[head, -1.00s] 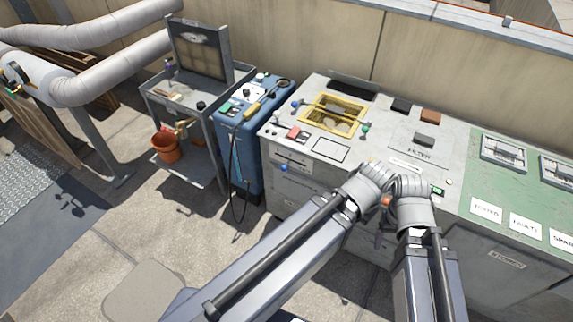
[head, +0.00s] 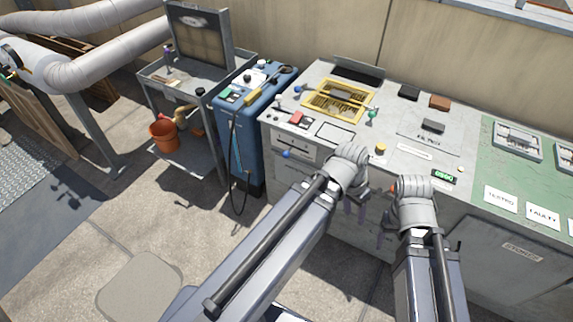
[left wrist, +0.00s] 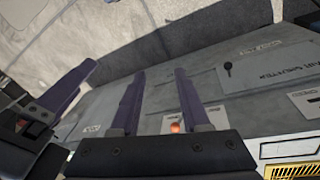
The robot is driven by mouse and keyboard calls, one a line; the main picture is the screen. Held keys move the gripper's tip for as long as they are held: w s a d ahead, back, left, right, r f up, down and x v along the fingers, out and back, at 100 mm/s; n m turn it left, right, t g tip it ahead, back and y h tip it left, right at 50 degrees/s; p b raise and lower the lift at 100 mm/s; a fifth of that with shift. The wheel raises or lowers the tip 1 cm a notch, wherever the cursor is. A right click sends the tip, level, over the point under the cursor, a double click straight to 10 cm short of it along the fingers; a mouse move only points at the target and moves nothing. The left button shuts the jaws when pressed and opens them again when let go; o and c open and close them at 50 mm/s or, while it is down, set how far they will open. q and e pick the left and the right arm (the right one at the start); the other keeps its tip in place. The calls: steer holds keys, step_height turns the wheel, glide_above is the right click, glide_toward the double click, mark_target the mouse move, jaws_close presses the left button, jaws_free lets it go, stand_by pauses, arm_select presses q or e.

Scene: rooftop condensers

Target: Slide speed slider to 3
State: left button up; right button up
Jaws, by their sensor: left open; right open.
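In the head view my left gripper (head: 355,208) points down in front of the workbench's front face, its purple fingers apart and empty. In the left wrist view its two fingers (left wrist: 160,98) are open, with a small orange knob (left wrist: 175,127) showing between them on the bench's grey face. The orange knob (head: 391,188) is partly hidden by my right gripper in the head view. My right gripper (head: 388,232) is open just to the right and lower. I cannot tell which control is the speed slider; no scale is readable.
A black knob (left wrist: 227,67) shows on the face. A blue machine (head: 248,140) and a cart (head: 190,80) stand left. Open floor lies in front.

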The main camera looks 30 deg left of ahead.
arm_select(q)
steer(key=shift+o, duration=1.4)
steer(key=w+a+f+t+h+b, duration=0.3)
steer(key=w+a+f+h+b, duration=0.1)
steer(key=w+f+b, duration=0.3)
step_height(320, 180, down, 2)
steer(key=b, duration=0.3)
steer(key=shift+w+b, duration=0.35)
steer(key=w+a+f+t+h+b, duration=0.25)
steer(key=w+a+t+b, duration=0.2)
steer(key=a+b, duration=0.3)
steer(key=n+t+y+b, duration=0.45)
steer(key=t+b, duration=0.55)
steer(key=b, duration=0.6)
glide_toward(284, 157)
steer(key=shift+m, duration=0.25)
steer(key=shift+x, duration=5.85)
steer(key=shift+a+f, duration=0.15)
jaws_close()
